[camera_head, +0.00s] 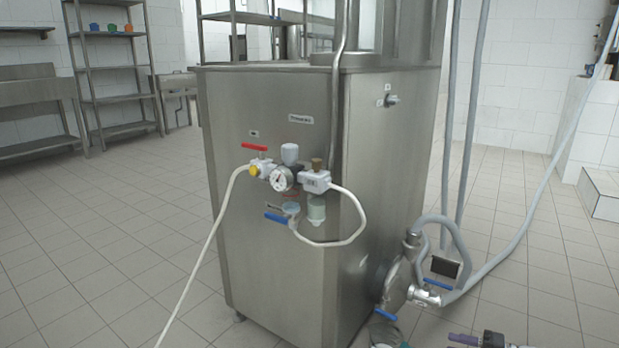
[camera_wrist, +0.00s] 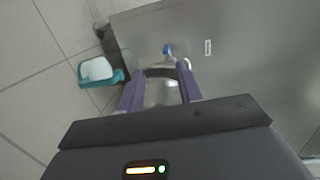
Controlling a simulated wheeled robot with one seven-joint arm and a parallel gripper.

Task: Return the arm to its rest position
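My gripper (camera_head: 464,339) shows only in part at the bottom edge of the head view, right of the steel machine's base, with a purple finger pointing left. In the wrist view my gripper (camera_wrist: 160,80) has its two purple fingers spread apart, with no object visibly clamped. A curved fitting and a shiny metal part show between and beyond the fingers. The rest of my arm is out of the head view.
The steel filler cabinet (camera_head: 265,205) carries red and blue valve handles, a gauge and a white hose. A pump with grey hoses (camera_head: 402,285) stands at its lower right. A teal container (camera_wrist: 98,70) lies left of the fingers. The tiled floor around is largely clear.

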